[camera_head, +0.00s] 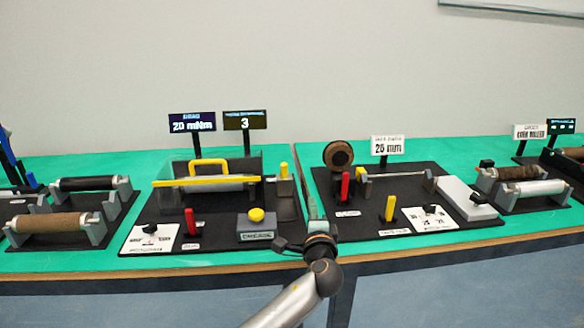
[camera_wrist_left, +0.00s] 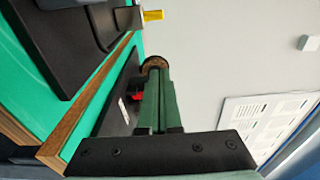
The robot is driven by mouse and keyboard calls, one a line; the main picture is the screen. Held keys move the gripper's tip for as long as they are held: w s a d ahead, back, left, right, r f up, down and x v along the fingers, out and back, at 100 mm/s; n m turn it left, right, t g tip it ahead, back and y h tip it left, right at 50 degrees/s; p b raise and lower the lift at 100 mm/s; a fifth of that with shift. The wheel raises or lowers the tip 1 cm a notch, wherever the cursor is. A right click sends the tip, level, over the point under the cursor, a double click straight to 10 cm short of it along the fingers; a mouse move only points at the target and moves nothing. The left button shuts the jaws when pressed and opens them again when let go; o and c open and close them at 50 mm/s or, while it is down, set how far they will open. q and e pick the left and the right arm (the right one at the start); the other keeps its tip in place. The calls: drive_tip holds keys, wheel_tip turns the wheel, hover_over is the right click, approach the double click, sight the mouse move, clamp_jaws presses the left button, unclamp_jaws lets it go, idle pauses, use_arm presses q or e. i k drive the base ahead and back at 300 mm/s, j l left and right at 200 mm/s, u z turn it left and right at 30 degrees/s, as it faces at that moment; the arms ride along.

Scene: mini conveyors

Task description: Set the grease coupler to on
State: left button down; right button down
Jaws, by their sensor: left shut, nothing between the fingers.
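The grease coupler is a grey box (camera_head: 256,229) labelled GREASE with a round yellow knob (camera_head: 256,215) on top. It sits at the front right of the left black board. My left gripper (camera_head: 311,182) is to the right of the box, over the gap between the two middle boards, apart from it and pointing away toward the wall. In the left wrist view its greenish fingers (camera_wrist_left: 157,78) lie together, shut and empty. A grey block at the top left edge of that view may be the coupler box; its knob is not visible there. My right gripper is not in view.
Beside the coupler stand a red lever (camera_head: 190,222) and a yellow bar (camera_head: 207,181). The right board (camera_head: 360,226) carries a brown roll (camera_head: 338,155), red and yellow levers and a white block. The table's wooden front edge runs below. The space above the coupler is free.

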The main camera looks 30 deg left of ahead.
sight(283, 181)
drive_tip(key=i+j, duration=0.5)
drive_tip(key=j, duration=0.5)
drive_tip(key=i+z, duration=0.05)
